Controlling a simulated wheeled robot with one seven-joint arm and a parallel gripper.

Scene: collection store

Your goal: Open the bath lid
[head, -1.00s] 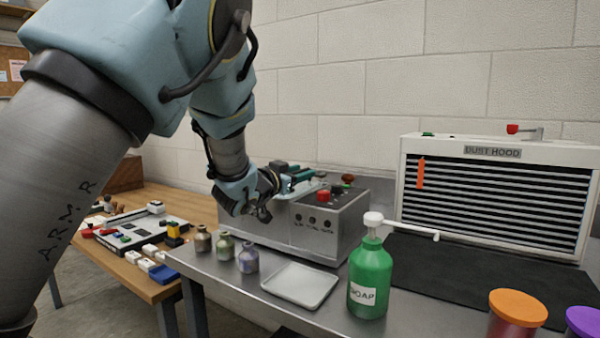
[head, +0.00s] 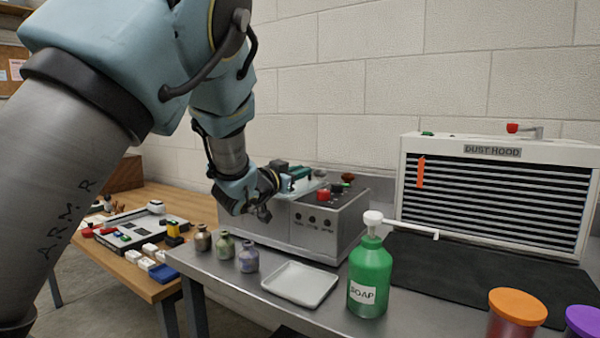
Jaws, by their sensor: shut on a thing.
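The bath is a grey metal box (head: 312,226) with dark knobs on its front, standing on the steel bench in the head view. Its pale lid (head: 299,187) is on the left part of the top, with a dark green bar-like part (head: 298,173) above it. My gripper (head: 275,182) is at the left end of the lid, shut on what appears to be the lid's handle. The wrist and gripper body cover the jaws and much of the lid, so the exact hold and lid angle are hard to tell.
A red button (head: 323,193) and a brown knob (head: 347,178) are on the bath's right top. Several small bottles (head: 225,246), a white tray (head: 300,283) and a green soap bottle (head: 370,280) stand in front. A dust hood (head: 495,190) is at right.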

